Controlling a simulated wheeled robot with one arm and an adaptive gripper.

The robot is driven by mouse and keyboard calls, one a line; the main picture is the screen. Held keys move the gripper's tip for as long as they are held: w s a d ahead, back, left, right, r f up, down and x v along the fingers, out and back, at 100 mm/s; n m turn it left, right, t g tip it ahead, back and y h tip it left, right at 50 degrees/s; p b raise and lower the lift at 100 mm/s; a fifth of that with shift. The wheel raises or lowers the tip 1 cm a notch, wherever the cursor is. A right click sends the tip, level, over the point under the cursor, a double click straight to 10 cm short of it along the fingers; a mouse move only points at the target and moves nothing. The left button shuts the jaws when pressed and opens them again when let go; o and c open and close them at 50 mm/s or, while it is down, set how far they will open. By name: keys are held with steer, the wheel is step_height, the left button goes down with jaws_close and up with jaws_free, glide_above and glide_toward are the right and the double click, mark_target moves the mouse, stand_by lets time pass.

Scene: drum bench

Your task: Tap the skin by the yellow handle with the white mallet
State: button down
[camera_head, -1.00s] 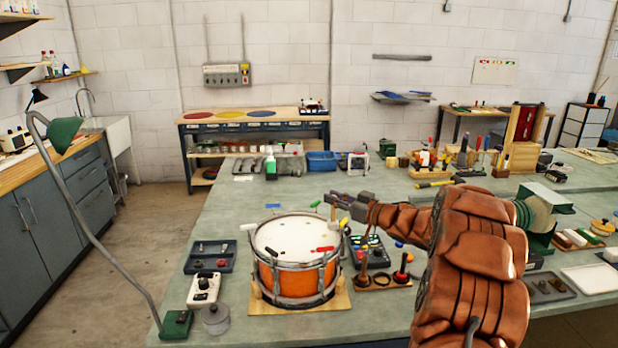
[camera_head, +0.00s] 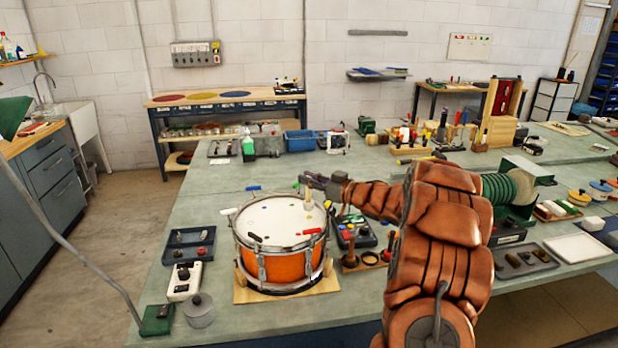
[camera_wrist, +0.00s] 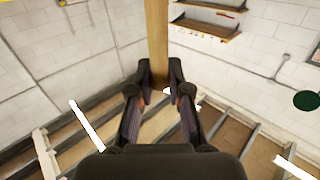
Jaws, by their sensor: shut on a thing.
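The drum (camera_head: 284,264) has an orange shell and a pale skin (camera_head: 270,218), and sits on a wooden base. Small coloured handles ring its rim: red (camera_head: 312,231), black (camera_head: 255,237), white (camera_head: 228,211) and a small yellow one (camera_head: 327,204) at the right, partly hidden. My gripper (camera_head: 308,181) is above the drum's far right edge. In the wrist view my gripper (camera_wrist: 158,88) is shut on a light wooden handle (camera_wrist: 157,40), which I take for the mallet's. A pale piece hangs below the gripper in the head view; the white head is not clear.
A dark tray (camera_head: 188,244) and a white control box (camera_head: 184,281) stand left of the drum. A dark box with knobs (camera_head: 354,232) and a wooden stand with knobs (camera_head: 366,261) are close on its right. The bench beyond the drum's left is mostly clear.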

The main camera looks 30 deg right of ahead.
mark_target(309, 201)
step_height(309, 201, down, 3)
steer(key=shift+b, duration=0.45)
step_height(309, 201, up, 5)
steer(key=p, duration=0.4)
stand_by(1.5)
